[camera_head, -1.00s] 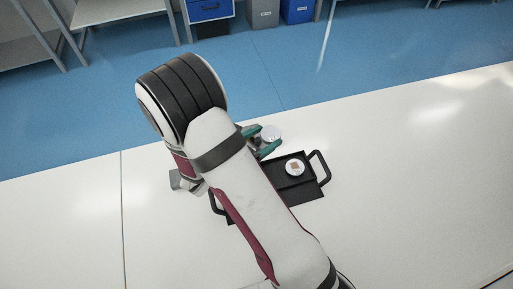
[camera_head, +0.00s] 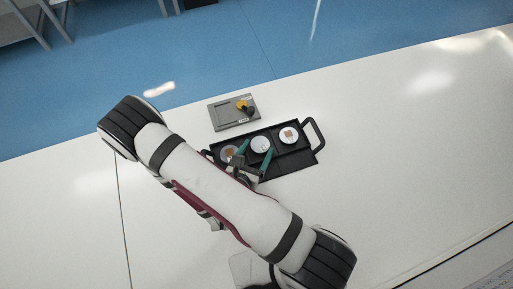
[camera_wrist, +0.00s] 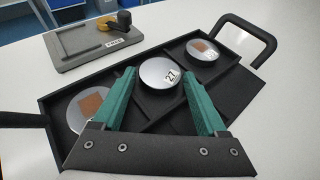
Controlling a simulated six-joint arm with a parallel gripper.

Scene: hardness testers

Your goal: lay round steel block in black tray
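The black tray (camera_head: 306,158) has compartments in a row and a handle at each end. A round steel block marked 27 (camera_wrist: 160,75) is at the middle compartment; it also shows in the head view (camera_head: 261,144). Part of the tray's near side is hidden behind my gripper.
Round blocks with copper-coloured squares lie in the left (camera_wrist: 90,108) and right (camera_wrist: 203,50) compartments. A grey plate with a black and yellow fitting (camera_head: 233,112) stands behind the tray. The white table (camera_head: 400,150) is clear to the right.

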